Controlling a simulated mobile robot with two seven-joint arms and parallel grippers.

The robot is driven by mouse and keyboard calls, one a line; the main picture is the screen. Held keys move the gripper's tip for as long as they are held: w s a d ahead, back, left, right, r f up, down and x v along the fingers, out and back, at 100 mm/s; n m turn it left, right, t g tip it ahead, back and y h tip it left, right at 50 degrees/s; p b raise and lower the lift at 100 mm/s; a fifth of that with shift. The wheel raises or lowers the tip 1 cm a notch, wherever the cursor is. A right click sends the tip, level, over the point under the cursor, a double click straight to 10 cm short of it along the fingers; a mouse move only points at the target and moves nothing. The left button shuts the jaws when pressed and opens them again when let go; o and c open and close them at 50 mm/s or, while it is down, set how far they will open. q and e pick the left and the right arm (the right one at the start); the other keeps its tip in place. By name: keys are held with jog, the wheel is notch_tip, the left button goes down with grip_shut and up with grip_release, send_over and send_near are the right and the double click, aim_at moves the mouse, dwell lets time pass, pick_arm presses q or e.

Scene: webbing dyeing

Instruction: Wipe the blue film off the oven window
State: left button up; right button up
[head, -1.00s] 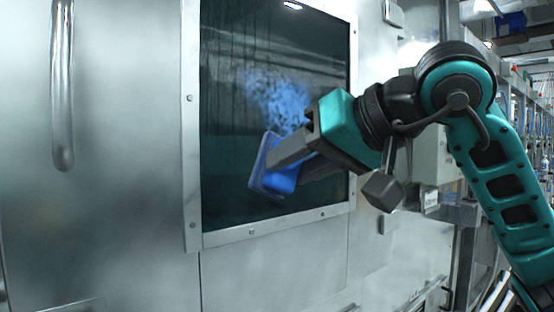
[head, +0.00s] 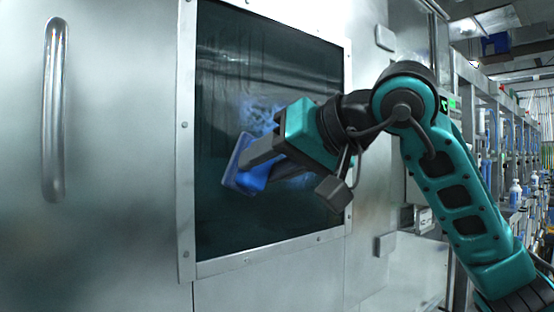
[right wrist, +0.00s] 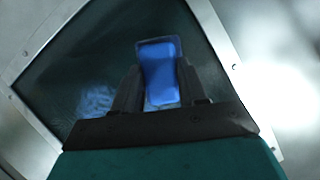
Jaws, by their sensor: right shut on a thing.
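The oven window (head: 290,225) is a dark glass pane in a bolted metal frame. A patch of blue film (head: 258,113) shows on the glass above my right gripper, with more partly hidden behind the gripper. My right gripper (head: 252,165) is shut on a blue pad (head: 243,180) and holds it at the lower left of the window. In the right wrist view the blue pad (right wrist: 160,72) sits between the fingers, and blue film (right wrist: 95,99) shows to its left. I cannot tell whether the pad touches the glass. My left gripper is not in view.
A vertical metal handle (head: 54,110) stands out from the steel panel left of the window. The metal window frame (head: 186,150) borders the glass. Racks with bottles (head: 515,190) stand at the far right.

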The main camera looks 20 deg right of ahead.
jog(key=shift+w+a+p, duration=0.2)
jog(key=shift+w, duration=0.3)
jog(key=shift+w+a+p, duration=0.15)
jog(key=shift+w+p, duration=0.05)
jog(key=shift+w, duration=0.25)
dwell(0.6)
jog(key=shift+d, duration=0.1)
jog(key=shift+w+d+r+p, duration=0.55)
jog(key=shift+w+d+p, duration=0.8)
jog(key=shift+d, duration=3.05)
jog(key=shift+w+d+r+p, duration=0.65)
jog(key=shift+w+d, duration=1.25)
jog(key=shift+d, duration=2.5)
jog(key=shift+s+a, duration=1.1)
jog(key=shift+a, duration=1.85)
jog(key=shift+s+a, duration=1.05)
jog(key=shift+a, duration=1.95)
jog(key=shift+s+a, duration=1.1)
jog(key=shift+a, duration=1.85)
